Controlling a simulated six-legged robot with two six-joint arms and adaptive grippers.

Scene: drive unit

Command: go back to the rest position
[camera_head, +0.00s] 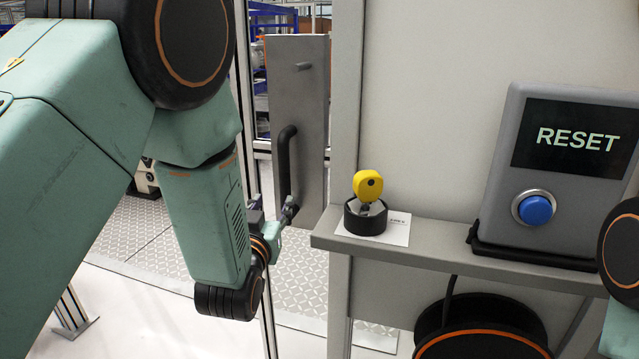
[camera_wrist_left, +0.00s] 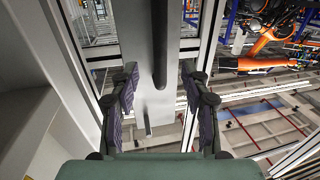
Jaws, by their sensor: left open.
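My left arm comes in from the left in the head view, with its gripper (camera_head: 284,212) near the lower end of the black handle (camera_head: 285,162) on a grey metal door panel (camera_head: 310,130). In the left wrist view my left gripper (camera_wrist_left: 160,80) has its two fingers wide apart. The black handle (camera_wrist_left: 159,40) shows in the gap between them, with its end near the fingertips. I see no finger touching it; how far beyond the fingers it lies I cannot tell. Part of my right arm shows at the right edge of the head view, but its gripper is out of view.
A grey shelf (camera_head: 440,252) holds a yellow key-like piece (camera_head: 368,184) in a round black holder (camera_head: 365,218) and a grey RESET box (camera_head: 560,165) with a blue button (camera_head: 535,209). A metal frame post (camera_head: 345,100) stands between door and shelf. Patterned floor (camera_head: 140,235) lies beyond.

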